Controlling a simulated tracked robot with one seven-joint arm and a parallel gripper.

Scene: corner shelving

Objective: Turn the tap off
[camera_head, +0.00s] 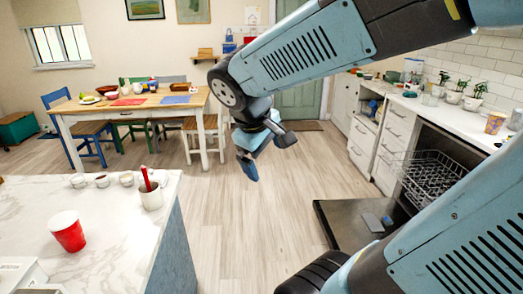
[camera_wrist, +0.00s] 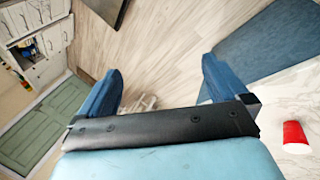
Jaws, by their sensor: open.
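No tap shows in either view. My gripper (camera_head: 250,160) hangs over the open floor between the island and the counter in the head view, with my arm reaching across the top right. In the wrist view my gripper (camera_wrist: 158,85) has its two blue fingers spread wide apart, with nothing between them but the wood floor beyond. It touches nothing that I can see.
A marble island (camera_head: 110,225) at left holds a red cup (camera_head: 67,231) and a white mug (camera_head: 150,195). At right, an open dishwasher with a wire rack (camera_head: 432,178) has its door (camera_head: 345,225) lowered. A dining table (camera_head: 140,104) stands behind. The middle floor is clear.

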